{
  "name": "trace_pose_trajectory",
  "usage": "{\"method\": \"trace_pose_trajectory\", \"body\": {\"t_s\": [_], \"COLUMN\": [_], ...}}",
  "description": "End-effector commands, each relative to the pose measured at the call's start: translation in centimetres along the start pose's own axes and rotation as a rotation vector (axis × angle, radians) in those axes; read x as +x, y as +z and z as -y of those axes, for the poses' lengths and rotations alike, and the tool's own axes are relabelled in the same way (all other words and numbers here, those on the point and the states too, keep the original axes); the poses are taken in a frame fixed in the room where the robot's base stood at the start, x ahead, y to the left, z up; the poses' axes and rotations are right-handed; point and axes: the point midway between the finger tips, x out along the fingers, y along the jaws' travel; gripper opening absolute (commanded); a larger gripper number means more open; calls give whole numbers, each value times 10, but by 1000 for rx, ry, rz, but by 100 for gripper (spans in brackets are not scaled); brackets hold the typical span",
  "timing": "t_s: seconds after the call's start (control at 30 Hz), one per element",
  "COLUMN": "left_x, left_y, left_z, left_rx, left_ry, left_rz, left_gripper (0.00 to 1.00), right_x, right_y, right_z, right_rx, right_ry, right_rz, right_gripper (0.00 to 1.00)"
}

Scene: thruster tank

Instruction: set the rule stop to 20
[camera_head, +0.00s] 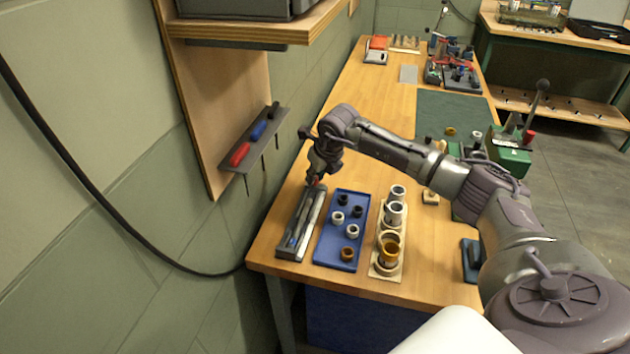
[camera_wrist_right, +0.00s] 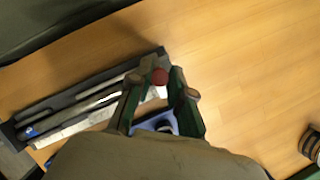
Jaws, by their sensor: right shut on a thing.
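The grey rule (camera_head: 294,236) lies along the left edge of the bench, running away from me. It also shows in the right wrist view (camera_wrist_right: 75,118) with pale metal strips along a dark base. The rule stop's red knob (camera_wrist_right: 160,76) is at the far end of the rule. My right gripper (camera_head: 316,181) is over that far end, with its fingers on either side of the knob, shut on it. A small blue part (camera_wrist_right: 31,132) sits near the rule's other end. The scale numbers are too small to read. My left gripper is not in view.
A blue tray (camera_head: 333,258) with several dark, white and brown rings stands right of the rule. Beside it, a wooden board (camera_head: 375,272) holds several larger cylinders. A tool rack (camera_head: 240,152) hangs on the wall at the left.

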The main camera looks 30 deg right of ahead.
Motion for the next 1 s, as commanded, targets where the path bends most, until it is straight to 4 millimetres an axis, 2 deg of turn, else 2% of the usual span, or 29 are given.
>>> {"method": "trace_pose_trajectory", "body": {"t_s": [0.07, 0.1, 0.23, 0.27, 0.53, 0.67, 0.77, 1.0], "left_x": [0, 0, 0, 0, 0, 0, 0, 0], "left_y": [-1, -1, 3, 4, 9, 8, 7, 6], "left_z": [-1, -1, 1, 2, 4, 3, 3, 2], "left_rx": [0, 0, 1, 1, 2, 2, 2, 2], "left_ry": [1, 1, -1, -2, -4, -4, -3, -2], "left_rz": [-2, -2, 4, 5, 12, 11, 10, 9], "left_gripper": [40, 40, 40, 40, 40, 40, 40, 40], "right_x": [2, 2, 2, 2, 2, -8, -24, -76], "right_y": [-2, -3, -3, -3, -2, -2, -1, -1], "right_z": [-1, -1, -1, -1, -1, 0, 0, 0], "right_rx": [-2, -2, -2, -2, -2, -1, -3, -2], "right_ry": [1, 1, 1, 1, 0, -1, -1, 0], "right_rz": [-6, -6, -7, -7, -6, -5, -3, -4], "right_gripper": [0, 21, 43, 45, 45, 45, 45, 45]}}
